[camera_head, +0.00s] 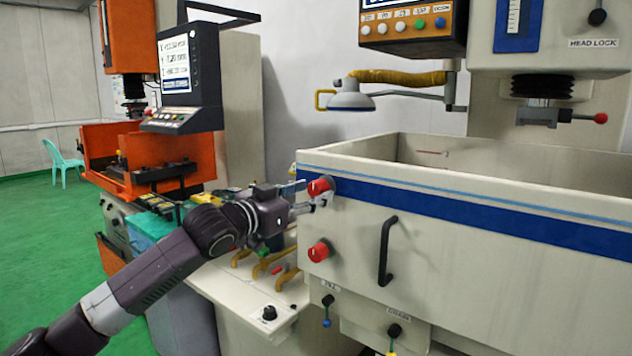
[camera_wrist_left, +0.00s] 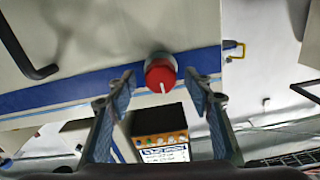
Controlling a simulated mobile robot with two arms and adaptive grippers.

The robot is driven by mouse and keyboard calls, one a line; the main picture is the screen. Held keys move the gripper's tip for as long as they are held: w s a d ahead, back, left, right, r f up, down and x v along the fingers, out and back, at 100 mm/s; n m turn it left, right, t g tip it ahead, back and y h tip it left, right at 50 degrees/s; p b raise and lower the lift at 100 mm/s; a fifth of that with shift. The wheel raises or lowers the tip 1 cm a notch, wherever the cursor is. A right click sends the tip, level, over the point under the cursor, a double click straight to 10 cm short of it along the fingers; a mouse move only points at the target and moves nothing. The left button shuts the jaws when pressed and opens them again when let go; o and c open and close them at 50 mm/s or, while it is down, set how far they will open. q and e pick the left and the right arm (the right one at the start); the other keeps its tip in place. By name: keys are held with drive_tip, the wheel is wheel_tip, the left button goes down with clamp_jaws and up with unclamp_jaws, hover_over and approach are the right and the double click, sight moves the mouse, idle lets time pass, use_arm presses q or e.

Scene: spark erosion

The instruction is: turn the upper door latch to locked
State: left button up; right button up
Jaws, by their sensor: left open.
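The upper door latch (camera_head: 319,186) is a red round knob near the top left corner of the white tank front, on the blue stripe. In the left wrist view the upper latch (camera_wrist_left: 160,73) shows a white pointer line and sits ahead of the fingertips, centred between them. My left gripper (camera_head: 306,201) is open right at the upper latch; its two fingers (camera_wrist_left: 160,88) are spread to either side. I cannot tell whether they touch it. A second red knob, the lower latch (camera_head: 320,252), sits below. My right gripper is not in view.
A black door handle (camera_head: 387,250) stands out right of the latches. Small valves (camera_head: 327,301) sit below the door. A side shelf with yellow clamps (camera_head: 240,257) lies under my left arm. An orange machine and a monitor (camera_head: 180,65) stand behind at left.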

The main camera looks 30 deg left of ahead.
sight(329, 178)
use_arm(q)
drive_tip(key=shift+w+p, duration=0.35)
drive_tip(key=shift+w, duration=0.9)
drive_tip(key=shift+c, duration=0.2)
drive_tip(key=c, duration=1.1)
